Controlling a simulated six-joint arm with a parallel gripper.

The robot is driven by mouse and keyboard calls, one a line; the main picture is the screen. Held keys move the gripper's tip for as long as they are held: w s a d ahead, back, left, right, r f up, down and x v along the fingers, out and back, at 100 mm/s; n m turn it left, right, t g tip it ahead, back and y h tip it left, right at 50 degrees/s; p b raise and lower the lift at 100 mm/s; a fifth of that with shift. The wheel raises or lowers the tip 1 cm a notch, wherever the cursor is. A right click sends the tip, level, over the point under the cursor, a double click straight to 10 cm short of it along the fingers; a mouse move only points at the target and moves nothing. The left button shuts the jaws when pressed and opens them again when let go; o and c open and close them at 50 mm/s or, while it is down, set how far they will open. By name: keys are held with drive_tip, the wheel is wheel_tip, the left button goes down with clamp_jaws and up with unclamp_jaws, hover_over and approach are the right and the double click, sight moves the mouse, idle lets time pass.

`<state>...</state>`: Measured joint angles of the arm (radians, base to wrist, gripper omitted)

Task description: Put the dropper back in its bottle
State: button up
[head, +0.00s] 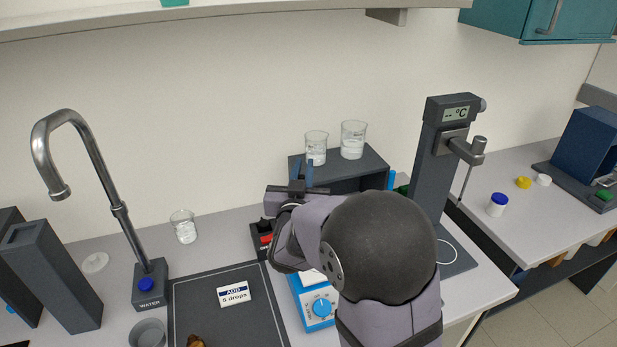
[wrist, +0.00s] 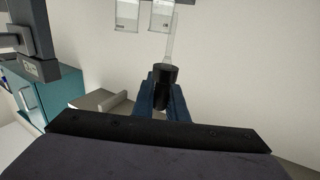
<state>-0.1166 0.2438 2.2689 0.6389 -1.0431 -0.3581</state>
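The dropper (wrist: 168,69) shows in the wrist view, with a black cap and a clear glass tube pointing up in the picture. My gripper (wrist: 161,92) is shut on its black cap, one dark blue finger on each side. In the head view my gripper (head: 303,172) is in front of the raised dark stand at the back wall; I cannot make out the dropper there. A brown amber object (head: 195,341), possibly the bottle, is cut off by the bottom edge of the head view, on the dark mat. Its opening cannot be seen clearly.
Two beakers (head: 316,148) (head: 353,140) stand on the dark stand (head: 366,163) close to my gripper. A thermometer column (head: 437,150) rises to the right. A blue stirrer (head: 318,307) is partly behind my arm. The mat (head: 209,294) holds an "ADD 5 drops" card (head: 233,294).

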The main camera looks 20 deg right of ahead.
drive_tip(key=s+a+f+n+t+y+b, duration=0.1)
drive_tip(key=a+f+n+y, duration=0.25)
drive_tip(key=a, duration=0.95)
drive_tip(key=s+a+f+n+t+y+b, duration=0.15)
drive_tip(key=a+f+y, duration=0.3)
drive_tip(key=a, duration=0.75)
drive_tip(key=s+a+f+n+g+y, duration=0.1)
drive_tip(key=s+a+f+y, duration=0.1)
drive_tip(key=s+a+f, duration=0.35)
drive_tip(key=s+a+f+n+g+y, duration=0.1)
drive_tip(key=s+a+f+n+y, duration=0.15)
drive_tip(key=s+a, duration=0.6)
drive_tip(key=w+d+r+m+h, duration=0.3)
drive_tip(key=d+m+h, duration=0.2)
drive_tip(key=d+h, duration=0.2)
drive_tip(key=shift+w+r+m+t+h+b, duration=0.25)
drive_tip(key=shift+m+t+h+b, duration=0.15)
drive_tip(key=shift+h, duration=0.25)
drive_tip(key=shift+f, duration=0.15)
wheel_tip(320, 180, down, 11)
drive_tip(key=b, duration=0.9)
drive_tip(key=shift+f, duration=0.15)
drive_tip(key=shift+f+b, duration=0.25)
drive_tip(key=shift+b, duration=0.15)
